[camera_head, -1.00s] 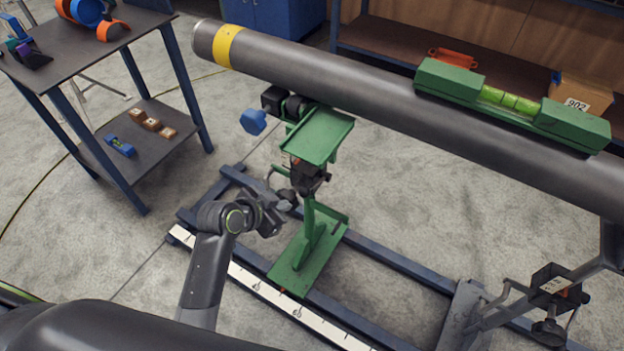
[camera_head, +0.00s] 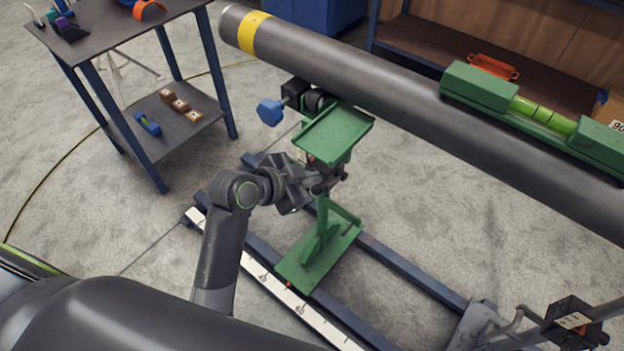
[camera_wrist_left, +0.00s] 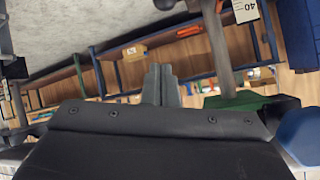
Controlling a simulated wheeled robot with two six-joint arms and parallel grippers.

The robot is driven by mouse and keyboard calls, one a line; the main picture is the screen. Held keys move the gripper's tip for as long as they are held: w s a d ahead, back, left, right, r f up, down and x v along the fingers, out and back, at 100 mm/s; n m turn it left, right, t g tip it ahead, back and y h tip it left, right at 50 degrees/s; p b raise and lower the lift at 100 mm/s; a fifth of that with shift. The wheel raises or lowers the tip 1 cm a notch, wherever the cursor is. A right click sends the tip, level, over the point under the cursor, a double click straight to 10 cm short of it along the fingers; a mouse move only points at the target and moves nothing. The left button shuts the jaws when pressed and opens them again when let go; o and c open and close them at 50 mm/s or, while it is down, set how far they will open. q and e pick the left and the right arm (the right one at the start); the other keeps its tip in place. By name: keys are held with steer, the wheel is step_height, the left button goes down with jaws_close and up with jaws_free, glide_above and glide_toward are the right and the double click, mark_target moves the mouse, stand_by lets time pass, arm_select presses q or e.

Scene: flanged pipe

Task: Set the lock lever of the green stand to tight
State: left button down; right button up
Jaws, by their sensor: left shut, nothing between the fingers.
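The green stand (camera_head: 335,133) stands under the left part of the pipe (camera_head: 390,105), with its foot plate (camera_head: 300,262) on the blue rails. A dark clamp sits on its post just below the green tray. My left gripper (camera_head: 316,184) is at the near side of this clamp, its fingers shut and empty. The gripper covers much of the clamp, so the lock lever and its setting cannot be made out. In the left wrist view the shut fingers (camera_wrist_left: 161,85) show, with a green part (camera_wrist_left: 238,101) to their right. My right gripper is not in view.
A blue knob (camera_head: 270,111) juts left from the stand's head. A green level (camera_head: 540,112) lies on the pipe. A white scale strip (camera_head: 290,298) runs along the front rail. A dark table (camera_head: 115,35) stands at left. Another support (camera_head: 572,322) is at lower right.

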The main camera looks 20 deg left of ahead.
mark_target(319, 191)
arm_select(q)
steer(key=w+f, duration=0.1)
steer(key=f, duration=0.1)
steer(key=w+f, duration=0.1)
steer(key=f, duration=0.1)
steer(key=w+d+f+b, duration=0.1)
steer(key=w+f, duration=0.1)
steer(key=shift+d+f, duration=0.1)
steer(key=shift+f, duration=0.3)
steer(key=shift+w, duration=0.1)
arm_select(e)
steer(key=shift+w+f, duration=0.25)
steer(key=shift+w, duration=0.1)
arm_select(q)
steer(key=shift+f, duration=0.15)
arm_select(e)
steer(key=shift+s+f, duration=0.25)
arm_select(q)
steer(key=shift+f+b, duration=0.2)
steer(key=shift+b, duration=0.45)
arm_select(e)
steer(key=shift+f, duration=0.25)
arm_select(q)
steer(key=shift+s, duration=0.2)
steer(key=shift+t+b, duration=0.3)
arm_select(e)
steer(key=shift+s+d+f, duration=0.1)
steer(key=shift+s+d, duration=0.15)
